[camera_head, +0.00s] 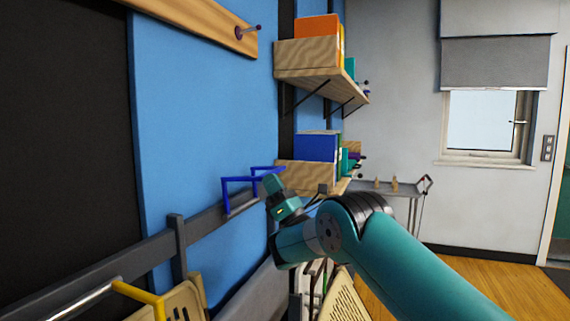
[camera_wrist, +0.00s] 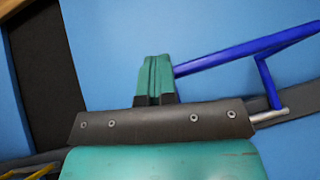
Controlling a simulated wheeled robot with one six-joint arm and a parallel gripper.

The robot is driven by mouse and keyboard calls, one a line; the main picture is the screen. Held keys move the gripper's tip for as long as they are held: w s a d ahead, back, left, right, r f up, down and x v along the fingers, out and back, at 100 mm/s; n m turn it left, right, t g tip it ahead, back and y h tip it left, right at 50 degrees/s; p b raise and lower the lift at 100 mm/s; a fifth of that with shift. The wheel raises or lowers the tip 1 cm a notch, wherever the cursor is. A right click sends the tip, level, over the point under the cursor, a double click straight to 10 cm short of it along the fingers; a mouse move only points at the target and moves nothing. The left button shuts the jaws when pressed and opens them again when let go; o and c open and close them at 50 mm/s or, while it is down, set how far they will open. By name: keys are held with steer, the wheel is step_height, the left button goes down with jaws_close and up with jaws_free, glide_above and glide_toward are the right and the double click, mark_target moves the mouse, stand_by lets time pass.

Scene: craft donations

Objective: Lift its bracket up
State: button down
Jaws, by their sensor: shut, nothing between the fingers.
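A blue bracket (camera_head: 238,179) of bent bars stands out from the dark rail on the blue wall, left of my gripper in the head view. In the wrist view its long blue bar (camera_wrist: 245,50) slants up to the right from beside my fingers, and a leg runs down to a short silver rod (camera_wrist: 270,117). My gripper (camera_head: 272,184) has its teal fingers shut together with nothing between them, as the wrist view (camera_wrist: 157,62) shows. The bar's left end meets the right side of the fingers in that picture; I cannot tell whether they touch.
The dark rail (camera_head: 150,250) runs along the wall, with a yellow bracket (camera_head: 140,294) at the lower left. Wooden shelves (camera_head: 305,58) with folders stand beyond my gripper. A grey trolley (camera_head: 400,188) is farther back. Wooden floor is open at the right.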

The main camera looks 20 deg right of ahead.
steer(key=a+r+p, duration=0.1)
steer(key=p, duration=0.2)
steer(key=shift+w+r+n+g, duration=0.1)
steer(key=shift+w+n+g, duration=0.05)
steer(key=shift+n+g, duration=0.2)
